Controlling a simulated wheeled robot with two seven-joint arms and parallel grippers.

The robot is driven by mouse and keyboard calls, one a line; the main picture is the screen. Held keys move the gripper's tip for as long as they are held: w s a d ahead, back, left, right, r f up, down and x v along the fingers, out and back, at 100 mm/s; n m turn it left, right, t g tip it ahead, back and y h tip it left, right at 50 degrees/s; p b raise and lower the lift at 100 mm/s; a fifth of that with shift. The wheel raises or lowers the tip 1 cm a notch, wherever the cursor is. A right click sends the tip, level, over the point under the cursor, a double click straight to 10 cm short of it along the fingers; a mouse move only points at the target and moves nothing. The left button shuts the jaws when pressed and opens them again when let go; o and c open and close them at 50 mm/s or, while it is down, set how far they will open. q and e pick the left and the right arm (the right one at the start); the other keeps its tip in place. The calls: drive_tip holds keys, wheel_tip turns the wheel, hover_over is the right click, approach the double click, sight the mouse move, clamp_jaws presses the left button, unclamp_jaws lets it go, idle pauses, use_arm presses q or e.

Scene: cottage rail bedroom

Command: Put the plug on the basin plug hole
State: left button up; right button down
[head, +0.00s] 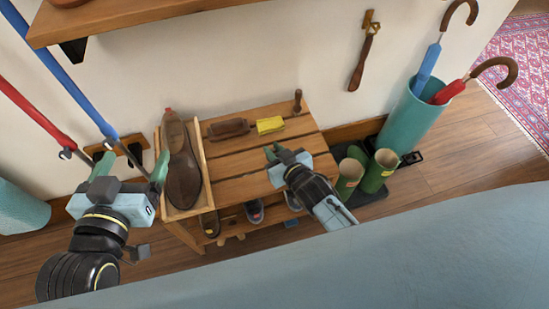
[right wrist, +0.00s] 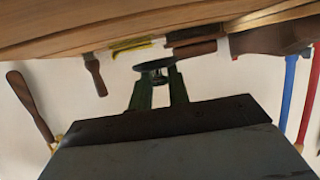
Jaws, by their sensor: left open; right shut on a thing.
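No basin or plug hole shows in either view. My right gripper (head: 272,153) is over the right part of the slatted wooden bench (head: 235,190). In the right wrist view its green fingers (right wrist: 158,85) are shut on a thin dark round piece (right wrist: 154,65). I cannot tell whether this piece is the plug; the head view hides it. My left gripper (head: 132,170) is open and empty, its fingers apart, just left of a wooden tray (head: 196,140) holding a brown shoe (head: 182,170).
A brown brush (head: 228,128), yellow cloth (head: 270,125) and upright wooden peg (head: 297,100) are at the bench's back. Green boots (head: 379,172) and a teal umbrella stand (head: 403,122) are right. A wooden shelf (head: 130,17) overhangs. A pale blue surface (head: 400,250) fills the front.

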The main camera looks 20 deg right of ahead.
wheel_tip(320, 180, down, 4)
drive_tip(key=shift+r+b, duration=0.2)
drive_tip(key=shift+b, duration=0.95)
use_arm(q)
wheel_tip(320, 180, up, 9)
drive_tip(key=d+t+h, duration=0.1)
drive_tip(key=t+h, duration=0.1)
drive_tip(key=t, duration=0.4)
drive_tip(key=shift+s+d+r, duration=0.15)
drive_tip(key=shift+d+r, duration=0.05)
drive_tip(key=shift+d, duration=0.15)
use_arm(e)
drive_tip(key=shift+f, duration=0.1)
drive_tip(key=shift+f, duration=0.1)
drive_tip(key=c, duration=1.3)
unclamp_jaws()
drive_tip(key=shift+c, duration=0.2)
use_arm(q)
drive_tip(key=shift+s+r+t+h, duration=0.1)
drive_tip(key=shift+r+t+h, duration=0.1)
drive_tip(key=shift+t+h, duration=0.15)
